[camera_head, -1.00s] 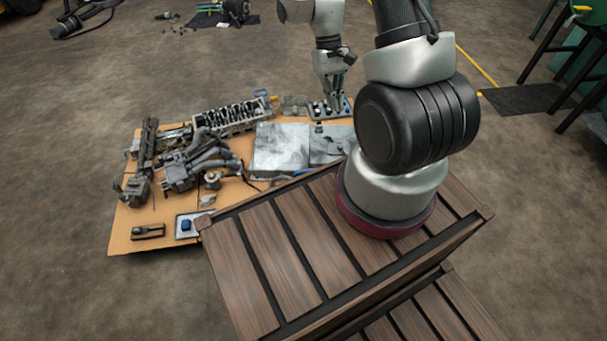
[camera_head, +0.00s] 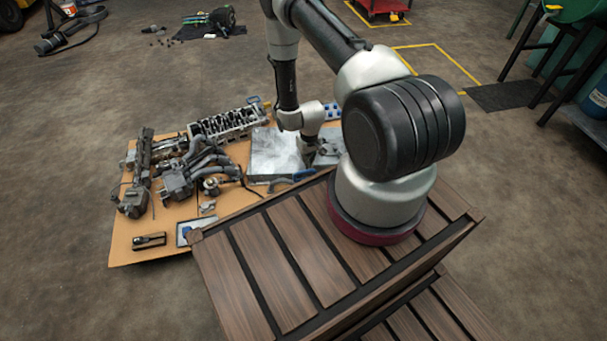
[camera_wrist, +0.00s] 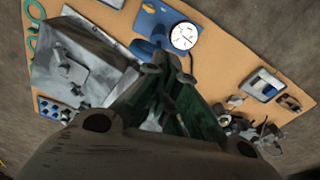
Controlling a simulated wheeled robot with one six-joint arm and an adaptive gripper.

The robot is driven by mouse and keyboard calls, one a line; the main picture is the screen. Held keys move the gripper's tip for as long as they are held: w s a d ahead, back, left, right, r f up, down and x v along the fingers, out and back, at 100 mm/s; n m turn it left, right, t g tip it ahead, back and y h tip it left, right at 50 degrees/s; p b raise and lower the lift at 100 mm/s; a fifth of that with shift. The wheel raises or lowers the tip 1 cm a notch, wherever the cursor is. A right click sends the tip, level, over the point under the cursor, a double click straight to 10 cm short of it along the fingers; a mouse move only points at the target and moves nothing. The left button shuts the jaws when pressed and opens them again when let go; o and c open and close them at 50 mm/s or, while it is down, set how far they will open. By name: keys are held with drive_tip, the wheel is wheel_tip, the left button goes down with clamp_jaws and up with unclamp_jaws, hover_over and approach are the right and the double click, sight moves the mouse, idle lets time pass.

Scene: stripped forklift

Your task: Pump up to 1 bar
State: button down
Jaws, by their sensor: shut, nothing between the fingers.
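In the wrist view, a round white gauge (camera_wrist: 184,36) with a dark rim lies at the top centre. Its dial is too small to read. A blue piece (camera_wrist: 147,49) lies beside it, and a blue plate (camera_wrist: 152,14) shows behind it. I cannot tell which part is the pump. My gripper (camera_wrist: 165,68) is shut and empty, its fingertips pointing toward the blue piece and the gauge; contact cannot be told. In the head view, my gripper (camera_head: 309,160) is small and over the right part of the orange board, near a blue item (camera_head: 304,174).
The orange board (camera_head: 126,243) holds grey engine parts (camera_head: 190,172), a cylinder head (camera_head: 228,122) and a shiny metal sheet (camera_head: 272,155). A tray with blue wells (camera_wrist: 58,110) sits at the wrist view's left. A slatted wooden bench (camera_head: 255,270) stands in front.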

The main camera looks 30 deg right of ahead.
sight(305, 172)
drive_tip(key=shift+w+r, duration=0.1)
drive_tip(key=shift+w, duration=0.3)
drive_tip(key=shift+w+f, duration=0.2)
drive_tip(key=shift+f, duration=1.55)
drive_tip(key=shift+w+f, duration=0.15)
drive_tip(key=shift+f, duration=1.6)
wheel_tip(305, 172, down, 4)
drive_tip(key=shift+f, duration=0.1)
drive_tip(key=s, duration=0.1)
drive_tip(key=s+r, duration=0.1)
drive_tip(key=s, duration=0.1)
drive_tip(key=shift+r, duration=0.1)
